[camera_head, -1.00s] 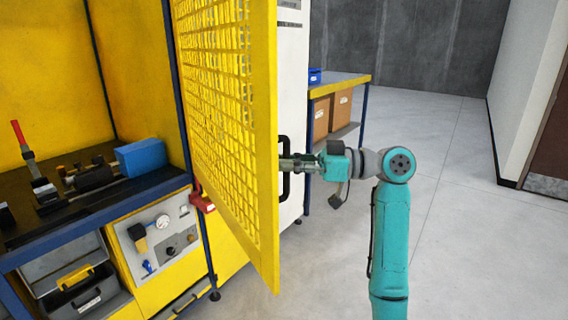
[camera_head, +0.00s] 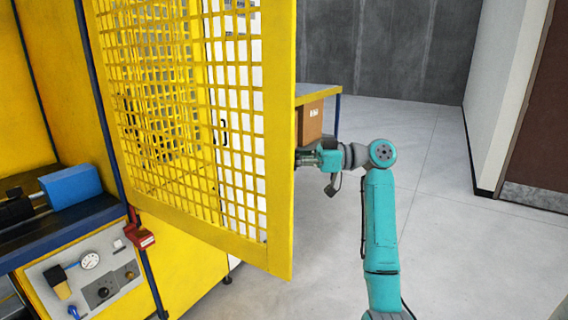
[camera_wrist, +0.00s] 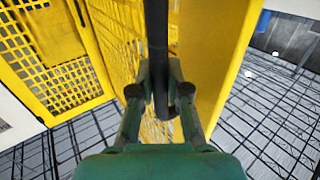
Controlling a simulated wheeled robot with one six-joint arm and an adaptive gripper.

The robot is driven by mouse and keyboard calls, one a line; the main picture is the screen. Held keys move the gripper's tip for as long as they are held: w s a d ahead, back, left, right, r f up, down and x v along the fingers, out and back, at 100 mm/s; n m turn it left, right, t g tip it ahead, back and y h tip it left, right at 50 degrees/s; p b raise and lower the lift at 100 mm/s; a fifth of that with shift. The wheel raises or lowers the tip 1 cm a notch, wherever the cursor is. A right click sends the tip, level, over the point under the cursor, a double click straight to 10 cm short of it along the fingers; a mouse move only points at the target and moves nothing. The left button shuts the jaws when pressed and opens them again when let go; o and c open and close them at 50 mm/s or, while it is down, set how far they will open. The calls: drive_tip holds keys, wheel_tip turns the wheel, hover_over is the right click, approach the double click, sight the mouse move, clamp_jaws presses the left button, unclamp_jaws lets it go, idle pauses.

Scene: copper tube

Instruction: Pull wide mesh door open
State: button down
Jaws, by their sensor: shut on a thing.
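The wide yellow mesh door (camera_head: 282,170) stands open at an angle, swung out from the blue-framed machine on the left of the head view. In the wrist view the door (camera_wrist: 222,60) is right behind the fingers, with a dark bar handle (camera_wrist: 157,40) running up the middle. My gripper (camera_wrist: 160,95) is shut on this handle, a finger on each side of it. In the head view my gripper (camera_head: 303,158) is at the door's free edge, and the door hides its fingertips and the handle.
The machine's bench with a blue box (camera_head: 70,187) and a gauge panel (camera_head: 88,275) is at left. A red latch part (camera_head: 139,236) sits on the frame post. A table (camera_head: 318,92) with a cardboard box (camera_head: 311,122) stands behind the door. Open grey floor lies to the right.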

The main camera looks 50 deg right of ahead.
drive_tip(key=shift+w+d, duration=0.15)
drive_tip(key=shift+d, duration=0.45)
drive_tip(key=c, duration=1.1)
unclamp_jaws()
drive_tip(key=shift+c, duration=0.2)
drive_tip(key=v, duration=1.2)
